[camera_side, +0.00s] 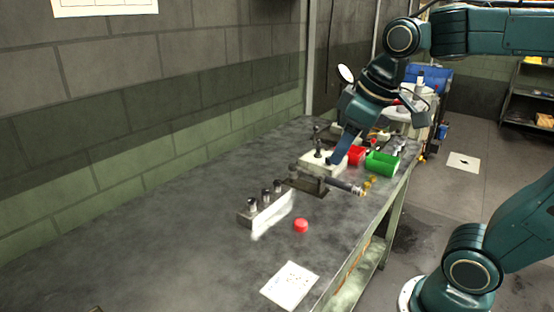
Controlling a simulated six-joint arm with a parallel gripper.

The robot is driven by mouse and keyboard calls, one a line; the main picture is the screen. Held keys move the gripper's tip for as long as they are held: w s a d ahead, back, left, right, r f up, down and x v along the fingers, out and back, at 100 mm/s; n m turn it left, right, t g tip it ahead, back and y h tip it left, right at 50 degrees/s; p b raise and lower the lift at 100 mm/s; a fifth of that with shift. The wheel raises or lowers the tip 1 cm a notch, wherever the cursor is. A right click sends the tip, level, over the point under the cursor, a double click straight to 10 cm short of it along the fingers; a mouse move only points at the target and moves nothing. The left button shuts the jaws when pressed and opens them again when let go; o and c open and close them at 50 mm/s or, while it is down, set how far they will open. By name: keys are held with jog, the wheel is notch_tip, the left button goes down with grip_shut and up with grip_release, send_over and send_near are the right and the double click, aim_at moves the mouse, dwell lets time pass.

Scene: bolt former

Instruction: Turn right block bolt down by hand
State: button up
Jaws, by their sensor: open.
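A pale block (313,165) stands on the bench near its far right part, with a dark bolt (318,147) upright on it. My gripper (335,160) reaches down over the right side of this block, its blue finger beside the bolt. It is open; its second finger is hard to make out. I cannot tell whether it touches the block or a second bolt behind the finger. A long pale block (262,216) with several upright dark bolts (266,196) stands nearer the camera, to the left. Bolt depth is too small to read.
A dark fixture with a horizontal rod (340,185) lies between the blocks. A red round piece (301,225), a red bin (356,155) and a green bin (382,164) are on the bench (150,250). A white sheet (290,285) lies near the front edge. The left side is clear.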

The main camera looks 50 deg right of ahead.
jog(key=w+d+r+n+g, duration=0.1)
jog(key=w+d+n, duration=0.15)
jog(key=w, duration=0.45)
jog(key=n+g, duration=0.3)
jog(key=n, duration=0.1)
send_over(277, 181)
notch_tip(277, 181, down, 11)
jog(key=shift+f, duration=0.1)
notch_tip(277, 181, down, 14)
jog(key=shift+r, duration=0.25)
grip_shut()
